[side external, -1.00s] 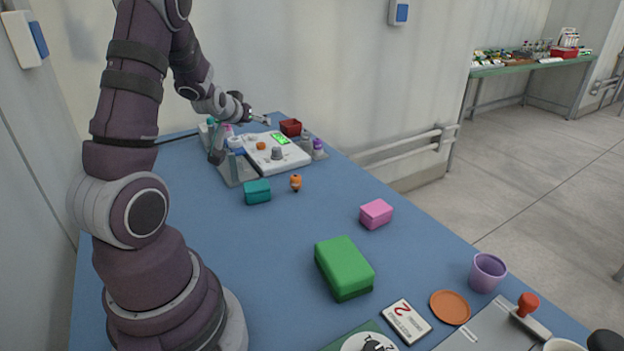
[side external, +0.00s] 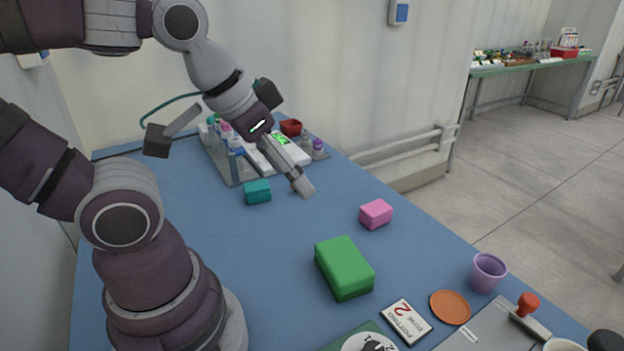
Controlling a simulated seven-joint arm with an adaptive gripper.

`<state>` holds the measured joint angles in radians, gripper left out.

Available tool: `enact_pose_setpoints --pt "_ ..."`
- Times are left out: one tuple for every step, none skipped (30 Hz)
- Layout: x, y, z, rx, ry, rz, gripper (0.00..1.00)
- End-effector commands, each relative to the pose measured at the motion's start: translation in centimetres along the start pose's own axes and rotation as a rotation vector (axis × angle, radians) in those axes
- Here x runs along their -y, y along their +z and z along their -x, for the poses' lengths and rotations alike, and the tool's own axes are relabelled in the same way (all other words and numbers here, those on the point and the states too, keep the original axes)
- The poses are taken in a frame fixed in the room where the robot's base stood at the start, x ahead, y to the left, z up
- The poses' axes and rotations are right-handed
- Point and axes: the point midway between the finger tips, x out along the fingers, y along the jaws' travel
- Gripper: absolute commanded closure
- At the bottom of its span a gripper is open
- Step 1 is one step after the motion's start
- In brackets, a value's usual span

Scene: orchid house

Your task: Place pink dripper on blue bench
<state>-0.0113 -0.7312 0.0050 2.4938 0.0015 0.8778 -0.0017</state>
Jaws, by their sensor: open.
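The blue bench (side external: 418,268) fills the middle of the view. A small pink-topped bottle, which looks like the pink dripper (side external: 225,127), stands among teal- and blue-topped bottles in a grey rack (side external: 228,166) at the far left of the bench. It is partly hidden by its neighbours and my arm. My gripper (side external: 230,164) is open and empty, its fingers spread wide in front of the rack. One finger slants down right across the white scale; the other reaches left of the rack. Its exact distance from the bottles cannot be told.
A teal box (side external: 257,191), pink box (side external: 376,214) and green block (side external: 344,267) sit on the bench. The white scale (side external: 296,154), red bin (side external: 290,127) and purple-topped bottle (side external: 318,149) are behind. A purple cup (side external: 487,272) and orange saucer (side external: 450,307) stand front right.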

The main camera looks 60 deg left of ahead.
Motion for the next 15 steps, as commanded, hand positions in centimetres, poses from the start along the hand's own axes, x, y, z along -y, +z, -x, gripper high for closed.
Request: enact_pose_setpoints --pt "0.6 -0.8 -0.4 -0.014 -0.010 0.040 0.41" --pt "1.3 -1.7 -0.9 -0.032 -0.019 0.078 0.41" --pt "2.6 -3.0 -1.6 -0.064 -0.040 0.141 0.41" --pt "4.0 -4.2 -2.3 -0.096 -0.062 0.198 0.41" --pt "5.8 -5.2 -3.0 -0.132 -0.092 0.260 0.41" --pt "8.5 -6.5 -3.9 -0.185 -0.140 0.344 0.41" --pt "10.8 -7.1 -4.6 -0.224 -0.181 0.404 0.41" --pt "13.3 -7.5 -5.2 -0.264 -0.229 0.463 0.41" --pt "16.8 -7.6 -5.9 -0.316 -0.301 0.534 0.41" --pt "19.5 -7.3 -6.3 -0.355 -0.358 0.583 0.41" --pt "22.2 -6.8 -6.6 -0.392 -0.418 0.626 0.41" --pt "25.6 -5.7 -6.7 -0.438 -0.500 0.672 0.41" --pt "27.8 -4.7 -6.8 -0.467 -0.558 0.697 0.41" --pt "29.8 -3.6 -6.8 -0.493 -0.613 0.718 0.41" --pt "32.0 -2.2 -6.6 -0.524 -0.678 0.737 0.41"
